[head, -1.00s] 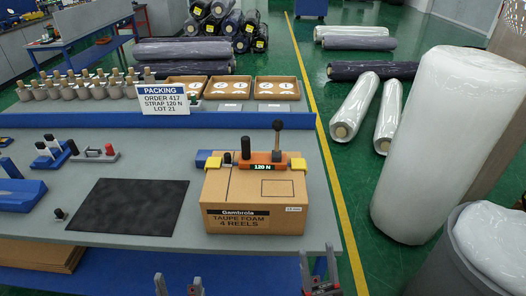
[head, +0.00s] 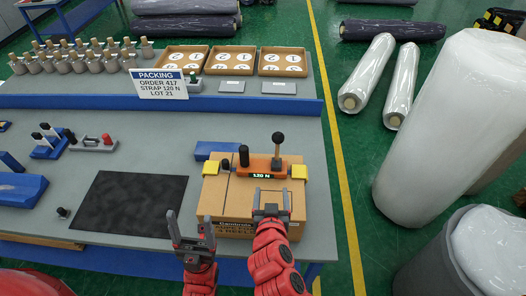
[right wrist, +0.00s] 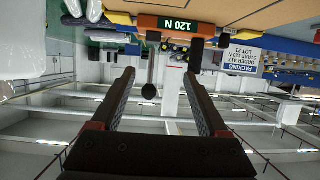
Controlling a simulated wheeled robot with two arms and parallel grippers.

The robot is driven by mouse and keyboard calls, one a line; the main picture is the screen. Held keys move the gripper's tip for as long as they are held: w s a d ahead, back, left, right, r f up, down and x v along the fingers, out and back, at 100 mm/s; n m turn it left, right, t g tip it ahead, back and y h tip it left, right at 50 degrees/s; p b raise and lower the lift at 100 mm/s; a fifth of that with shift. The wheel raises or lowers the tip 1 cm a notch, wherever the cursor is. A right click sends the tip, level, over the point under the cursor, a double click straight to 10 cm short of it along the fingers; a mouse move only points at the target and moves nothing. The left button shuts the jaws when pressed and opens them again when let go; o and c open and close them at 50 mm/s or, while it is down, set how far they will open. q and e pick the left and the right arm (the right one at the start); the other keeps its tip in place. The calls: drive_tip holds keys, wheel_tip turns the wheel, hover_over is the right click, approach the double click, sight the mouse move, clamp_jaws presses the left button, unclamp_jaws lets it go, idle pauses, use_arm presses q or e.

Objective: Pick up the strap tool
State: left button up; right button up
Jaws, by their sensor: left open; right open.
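My right gripper (head: 272,198) is open and empty over the carton's near part, just short of the tool. In the right wrist view the tool (right wrist: 176,26) appears upside down beyond my open right fingers (right wrist: 160,73), with its ball lever pointing down between them. My left gripper (head: 192,228) is open and empty at the carton's near left corner.
A black mat (head: 128,203) lies left of the carton and a blue block (head: 214,150) behind it. A packing sign (head: 158,83) stands by the blue rail (head: 60,101). A tall white wrapped roll (head: 435,130) stands right of the table.

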drive_tip(key=b, duration=1.1)
approach(277, 165)
drive_tip(key=shift+w+a+f+m, duration=0.1)
drive_tip(key=shift+a+m, duration=0.2)
drive_tip(key=w+p, duration=0.2)
drive_tip(key=shift+w+p, duration=0.3)
drive_tip(key=shift+p, duration=0.1)
drive_tip(key=shift+w+f, duration=0.15)
drive_tip(key=shift+w, duration=0.2)
drive_tip(key=shift+w+f+p, duration=0.3)
drive_tip(key=shift+w+p, duration=0.05)
drive_tip(key=shift+w, duration=0.05)
drive_tip(key=shift+w+p, duration=0.45)
drive_tip(key=shift+p, duration=0.1)
drive_tip(key=p+x, duration=0.2)
drive_tip(key=x, duration=0.1)
drive_tip(key=shift+s+d+f, duration=0.15)
drive_tip(key=shift+f, duration=0.05)
drive_tip(key=shift+x, duration=0.8)
drive_tip(key=shift+s+f, duration=0.1)
drive_tip(key=shift+f, duration=0.05)
clamp_jaws()
